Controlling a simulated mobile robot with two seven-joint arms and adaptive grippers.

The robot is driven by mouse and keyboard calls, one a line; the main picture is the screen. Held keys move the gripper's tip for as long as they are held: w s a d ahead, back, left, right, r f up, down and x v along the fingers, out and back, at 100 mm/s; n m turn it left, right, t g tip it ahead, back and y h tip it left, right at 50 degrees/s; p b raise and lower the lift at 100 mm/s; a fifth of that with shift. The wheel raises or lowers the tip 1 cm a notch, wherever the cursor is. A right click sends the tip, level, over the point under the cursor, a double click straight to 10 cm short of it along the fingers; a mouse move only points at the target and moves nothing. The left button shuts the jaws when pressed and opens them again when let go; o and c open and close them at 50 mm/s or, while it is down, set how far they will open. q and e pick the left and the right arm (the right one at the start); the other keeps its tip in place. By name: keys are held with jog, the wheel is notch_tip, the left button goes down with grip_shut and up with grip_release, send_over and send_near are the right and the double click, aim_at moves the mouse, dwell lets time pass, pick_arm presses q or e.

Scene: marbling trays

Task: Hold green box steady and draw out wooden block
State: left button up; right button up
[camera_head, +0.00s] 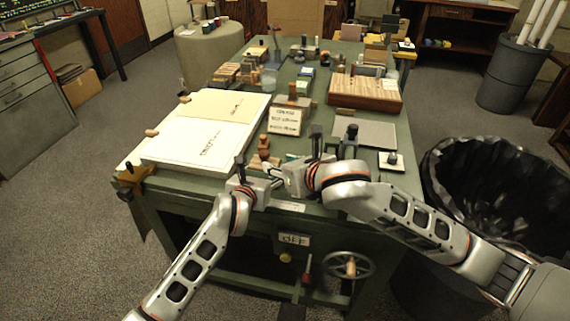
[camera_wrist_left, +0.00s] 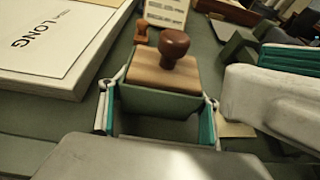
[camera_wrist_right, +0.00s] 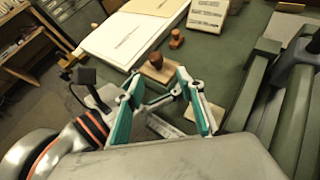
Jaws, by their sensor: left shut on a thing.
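The green box (camera_wrist_left: 160,103) sits between the two fingers of my left gripper (camera_wrist_left: 158,95), which is shut on its sides. The wooden block (camera_wrist_left: 148,74), pale and square with a round dark-brown knob (camera_wrist_left: 174,45), is seated in the top of the box. The block also shows in the right wrist view (camera_wrist_right: 152,76), beyond the fingertips. My right gripper (camera_wrist_right: 156,84) is open and empty, its teal fingers apart just short of the block. In the head view my left gripper (camera_head: 264,178) and right gripper (camera_head: 287,180) are close together at the table's front edge; the box is mostly hidden there.
A thick white board (camera_head: 170,150) lies to the left, and a small stamp (camera_wrist_left: 141,31) stands behind the box. A lettered card (camera_head: 285,121) and a grey plate (camera_head: 364,132) lie farther back. A black-lined bin (camera_head: 500,185) stands to the right of the table.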

aim_at(266, 155)
jog(key=shift+n+t+y, duration=0.4)
jog(key=shift+t, duration=0.2)
jog(key=x, duration=0.9)
jog(key=shift+w+a+r, duration=0.15)
jog(key=shift+a+r, duration=0.1)
jog(key=shift+c, duration=0.5)
grip_shut()
